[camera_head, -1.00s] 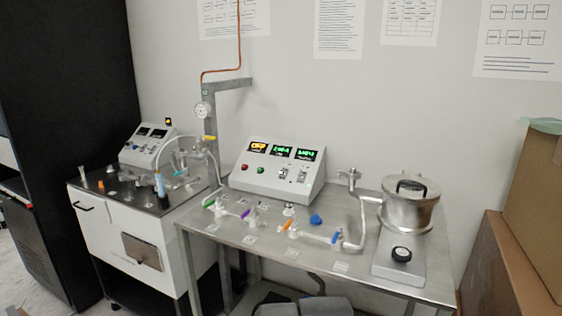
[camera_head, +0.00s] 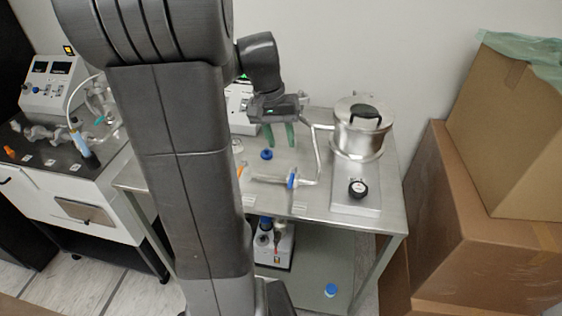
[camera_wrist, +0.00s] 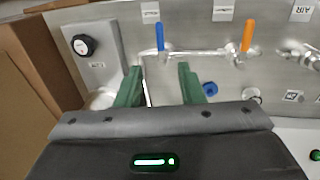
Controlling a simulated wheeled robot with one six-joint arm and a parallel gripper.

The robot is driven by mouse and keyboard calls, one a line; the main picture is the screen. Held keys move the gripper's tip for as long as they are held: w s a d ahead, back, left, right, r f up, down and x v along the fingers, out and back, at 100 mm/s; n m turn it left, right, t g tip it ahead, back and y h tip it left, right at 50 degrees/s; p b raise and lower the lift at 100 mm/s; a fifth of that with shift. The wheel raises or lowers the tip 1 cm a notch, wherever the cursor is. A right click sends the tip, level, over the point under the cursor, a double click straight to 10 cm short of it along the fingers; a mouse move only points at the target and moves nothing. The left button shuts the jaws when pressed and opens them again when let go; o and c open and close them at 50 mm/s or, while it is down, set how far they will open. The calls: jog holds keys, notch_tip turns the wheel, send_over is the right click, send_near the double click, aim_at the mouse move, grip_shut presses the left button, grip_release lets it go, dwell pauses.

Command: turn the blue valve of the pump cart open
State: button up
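A blue valve handle (camera_head: 292,178) sits on a glass tube line on the steel table (camera_head: 365,204). In the wrist view, the blue handle (camera_wrist: 160,37) stands crosswise to the tube, and an orange handle (camera_wrist: 248,36) is on the same line. My gripper (camera_head: 279,134) is above the table behind the blue handle, its green fingers pointing down. In the wrist view, my gripper (camera_wrist: 160,78) is open and empty. The blue handle lies beyond the fingertips, roughly between them in the picture, and appears untouched. My arm hides part of the table's left side.
A metal pot (camera_head: 360,130) stands right of the tube line. A loose-looking blue knob (camera_head: 266,154) is behind it. A white cabinet on casters (camera_head: 62,195) with glassware stands left. A pump unit (camera_head: 275,245) is on the lower shelf. Cardboard boxes (camera_head: 480,220) crowd the right.

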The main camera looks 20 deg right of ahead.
aim_at(291, 180)
jog(key=f, duration=0.4)
jog(key=s+d+f, duration=0.1)
jog(key=f, duration=0.3)
jog(key=d+f+p, duration=0.1)
jog(key=f, duration=0.3)
jog(key=shift+s+f, duration=0.2)
jog(key=shift+f, duration=0.05)
jog(key=shift+c, duration=0.2)
grip_shut()
